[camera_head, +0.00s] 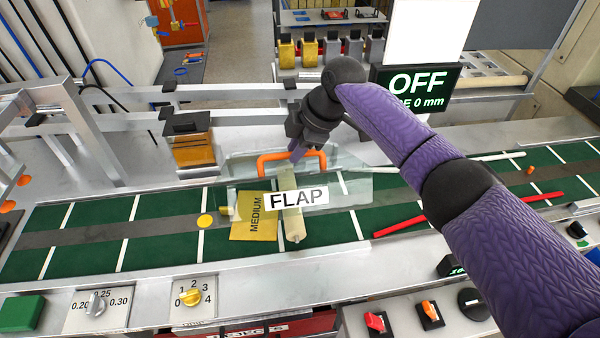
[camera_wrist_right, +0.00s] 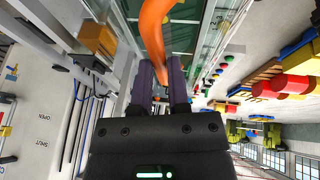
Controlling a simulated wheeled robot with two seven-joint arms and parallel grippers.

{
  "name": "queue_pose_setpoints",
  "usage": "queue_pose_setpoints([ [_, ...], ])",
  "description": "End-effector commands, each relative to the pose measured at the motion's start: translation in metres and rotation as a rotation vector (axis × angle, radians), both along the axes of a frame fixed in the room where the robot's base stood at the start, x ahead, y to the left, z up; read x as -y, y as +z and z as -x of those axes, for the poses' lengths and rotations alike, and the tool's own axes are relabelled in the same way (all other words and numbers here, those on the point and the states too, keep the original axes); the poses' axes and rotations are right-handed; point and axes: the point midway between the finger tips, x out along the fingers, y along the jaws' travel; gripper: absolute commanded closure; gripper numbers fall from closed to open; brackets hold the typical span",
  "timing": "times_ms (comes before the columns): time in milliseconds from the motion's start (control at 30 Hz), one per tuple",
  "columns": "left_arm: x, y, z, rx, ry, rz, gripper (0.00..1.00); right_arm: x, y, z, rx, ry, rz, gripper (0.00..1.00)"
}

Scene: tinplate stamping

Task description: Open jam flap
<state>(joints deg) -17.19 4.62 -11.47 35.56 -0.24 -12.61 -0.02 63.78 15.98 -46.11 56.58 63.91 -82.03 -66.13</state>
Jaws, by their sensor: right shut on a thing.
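The jam flap (camera_head: 350,188) is a clear panel with a white FLAP label, over the green belt in the head view. Its orange handle (camera_head: 318,162) is at its far edge. In the right wrist view the orange handle (camera_wrist_right: 153,35) runs between the two dark fingers of my right gripper (camera_wrist_right: 160,72). A yellow MEDIUM sheet (camera_head: 254,214) and a cream bar (camera_head: 291,210) show under or beside the panel. I cannot tell the flap's exact tilt. My left gripper is not in view.
The green belt (camera_head: 155,207) runs left to right, with a yellow disc (camera_head: 205,220) and a red rod (camera_head: 399,227) on it. An OFF display (camera_head: 415,85) stands behind my right arm. Dials and switches (camera_head: 375,321) line the front edge.

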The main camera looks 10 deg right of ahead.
Motion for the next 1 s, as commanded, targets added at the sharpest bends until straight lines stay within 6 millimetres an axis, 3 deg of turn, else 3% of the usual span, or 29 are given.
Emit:
queue_pose_setpoints([
  [300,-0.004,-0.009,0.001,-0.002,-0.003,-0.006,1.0,0.002,0.012,-0.017,0.002,-0.007,0.006,1.0],
  [733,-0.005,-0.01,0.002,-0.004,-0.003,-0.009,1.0,0.002,0.013,-0.018,0.001,-0.006,0.007,1.0],
  [767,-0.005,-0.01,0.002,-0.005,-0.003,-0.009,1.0,0.002,0.013,-0.018,0.001,-0.006,0.007,0.74],
  [800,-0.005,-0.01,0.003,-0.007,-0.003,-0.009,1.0,0.002,0.013,-0.018,0.0,-0.006,0.007,0.65],
  [900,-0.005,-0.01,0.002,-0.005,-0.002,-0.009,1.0,0.002,0.014,-0.018,0.001,-0.005,0.006,0.44],
  [1000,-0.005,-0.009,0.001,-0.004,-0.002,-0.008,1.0,0.001,0.015,-0.018,0.001,-0.004,0.004,0.44],
])
